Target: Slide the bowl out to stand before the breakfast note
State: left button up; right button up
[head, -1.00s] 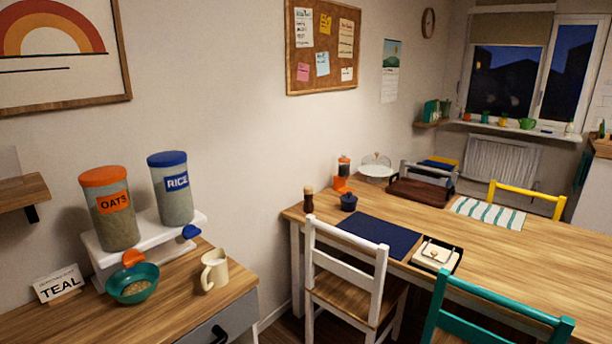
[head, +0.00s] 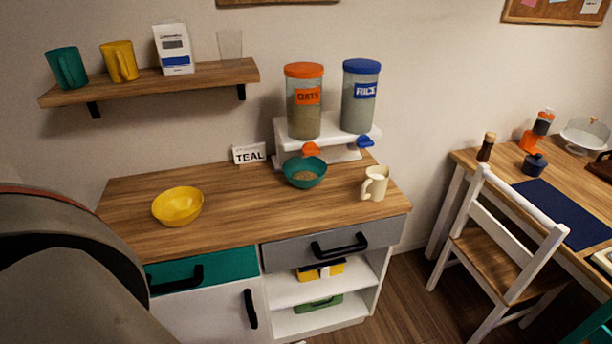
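In the head view a teal bowl (head: 305,172) with oat-coloured contents stands on the wooden cabinet top. It sits in front of the dispenser, below the orange spout (head: 311,149) of the oats canister (head: 304,101). The note (head: 250,153) is a small white card reading "TEAL", standing behind and to the left of the teal bowl. An empty yellow bowl (head: 178,206) stands further left on the same top. A dark, rounded part of mine fills the lower left. Neither gripper shows.
A cream mug (head: 374,183) stands right of the teal bowl. The rice canister (head: 360,96) is on the white dispenser stand (head: 285,133). A shelf (head: 150,83) with cups hangs above. The top between the yellow bowl and teal bowl is clear. A white chair (head: 500,235) stands at right.

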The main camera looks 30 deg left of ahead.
aim_at(306, 173)
jog(key=i+u, duration=0.1)
jog(key=u, duration=0.65)
jog(key=i+l+u, duration=0.3)
jog(key=l+u, duration=0.15)
jog(key=i+l+u, duration=0.2)
jog(key=l, duration=0.2)
jog(key=i+l, duration=0.1)
jog(key=l, duration=0.35)
jog(key=i+l+u, duration=0.15)
jog(key=l, duration=0.35)
